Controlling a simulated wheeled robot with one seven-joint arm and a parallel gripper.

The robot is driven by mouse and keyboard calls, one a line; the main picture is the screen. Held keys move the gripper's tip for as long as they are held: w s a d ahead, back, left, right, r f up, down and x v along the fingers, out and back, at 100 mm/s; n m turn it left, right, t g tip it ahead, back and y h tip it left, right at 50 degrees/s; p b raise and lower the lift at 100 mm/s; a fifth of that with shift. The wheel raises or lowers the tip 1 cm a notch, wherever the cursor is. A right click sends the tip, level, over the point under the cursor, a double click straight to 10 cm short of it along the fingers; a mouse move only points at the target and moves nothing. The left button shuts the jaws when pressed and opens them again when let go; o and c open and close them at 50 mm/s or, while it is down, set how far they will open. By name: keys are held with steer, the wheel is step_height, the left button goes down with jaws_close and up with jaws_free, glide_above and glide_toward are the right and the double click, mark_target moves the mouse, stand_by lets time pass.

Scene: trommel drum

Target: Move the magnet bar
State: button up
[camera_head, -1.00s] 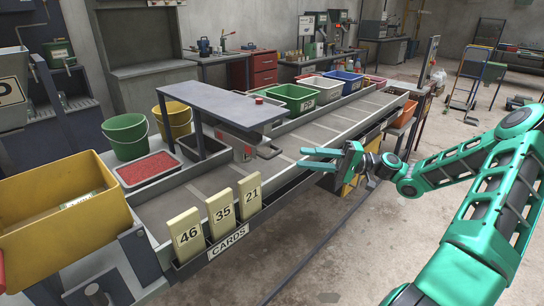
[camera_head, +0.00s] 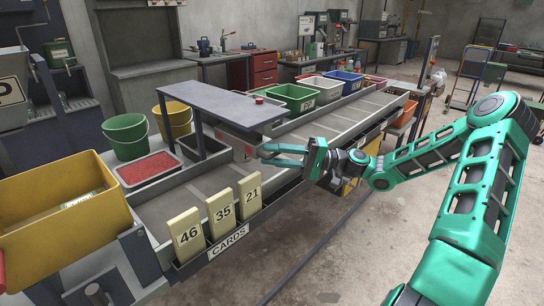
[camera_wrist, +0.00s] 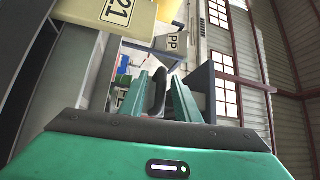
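The grey overhead bar (camera_head: 225,105) with a red button on top spans the conveyor; I take it to be the magnet bar, but cannot be sure. A dark handle sticks out beneath its near end, now mostly hidden behind my fingers in the head view. My gripper (camera_head: 263,154) is at this handle, pointing left over the conveyor's near side. In the wrist view, the dark handle (camera_wrist: 157,93) stands between the two green fingers of my gripper (camera_wrist: 160,78), which are apart. I cannot tell whether either finger touches it.
Number cards (camera_head: 220,212) stand upright at the conveyor's near edge, left of my gripper. A yellow bin (camera_head: 60,210), a red-filled tray (camera_head: 147,168) and buckets (camera_head: 126,135) are at left. Coloured bins (camera_head: 293,97) line the far side. Floor at right is open.

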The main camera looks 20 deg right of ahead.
mark_target(238, 143)
steer(key=shift+c, duration=0.5)
jaws_close()
steer(key=w+a, duration=0.1)
steer(key=w, duration=0.1)
steer(key=w+a, duration=0.1)
steer(key=w, duration=0.2)
steer(key=w+a, duration=0.1)
steer(key=w, duration=0.2)
steer(key=shift+a, duration=0.4)
steer(key=shift+o, duration=0.5)
jaws_free()
steer(key=shift+d, duration=0.1)
steer(key=v, duration=1)
steer(key=shift+s+d+f, duration=0.15)
steer(key=shift+s+d, duration=0.05)
steer(key=shift+d, duration=0.1)
